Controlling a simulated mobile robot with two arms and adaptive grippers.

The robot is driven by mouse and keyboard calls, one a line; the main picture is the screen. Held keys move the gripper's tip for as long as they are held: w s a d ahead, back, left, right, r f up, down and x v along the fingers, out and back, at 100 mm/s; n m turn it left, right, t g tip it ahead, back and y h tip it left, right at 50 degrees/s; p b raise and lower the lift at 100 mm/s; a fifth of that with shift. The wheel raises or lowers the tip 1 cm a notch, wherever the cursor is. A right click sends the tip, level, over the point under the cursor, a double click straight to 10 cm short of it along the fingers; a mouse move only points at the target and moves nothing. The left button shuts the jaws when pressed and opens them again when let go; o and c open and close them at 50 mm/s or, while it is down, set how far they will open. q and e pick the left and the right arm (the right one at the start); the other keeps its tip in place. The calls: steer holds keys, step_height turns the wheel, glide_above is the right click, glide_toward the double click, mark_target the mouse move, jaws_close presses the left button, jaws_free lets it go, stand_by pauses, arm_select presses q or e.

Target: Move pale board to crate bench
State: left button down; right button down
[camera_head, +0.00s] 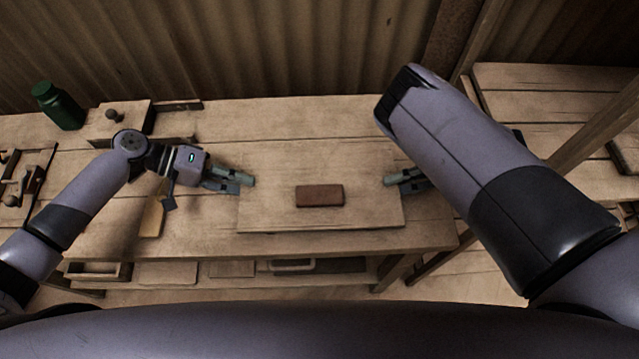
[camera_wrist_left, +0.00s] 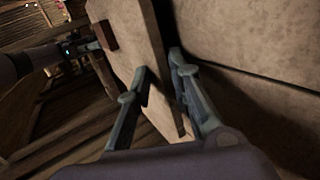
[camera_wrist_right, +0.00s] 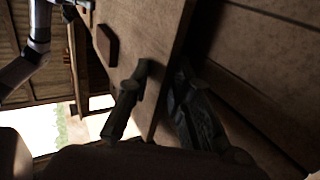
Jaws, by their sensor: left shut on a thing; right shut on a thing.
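The pale board (camera_head: 280,165) is a flat wooden panel over the workbench, seen in the head view. A dark brown block (camera_head: 320,195) lies on it near the middle. My left gripper (camera_head: 246,183) is shut on the board's left edge; in the left wrist view its fingers (camera_wrist_left: 158,92) sit on either face of the board (camera_wrist_left: 140,40). My right gripper (camera_head: 390,184) is shut on the board's right edge; in the right wrist view its fingers (camera_wrist_right: 165,85) straddle the edge of the board (camera_wrist_right: 150,35). The right arm hides part of that gripper in the head view.
The workbench (camera_head: 270,112) carries a green bottle (camera_head: 60,106), a wooden block with a knob (camera_head: 118,120) and a hand plane (camera_head: 22,185) at left. A tan paddle-like tool (camera_head: 153,215) is near my left wrist. Another wooden bench (camera_head: 540,90) stands at right, behind a post (camera_head: 600,125).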

arm_select(q)
steer(key=shift+r, duration=0.1)
arm_select(e)
steer(key=shift+r, duration=0.15)
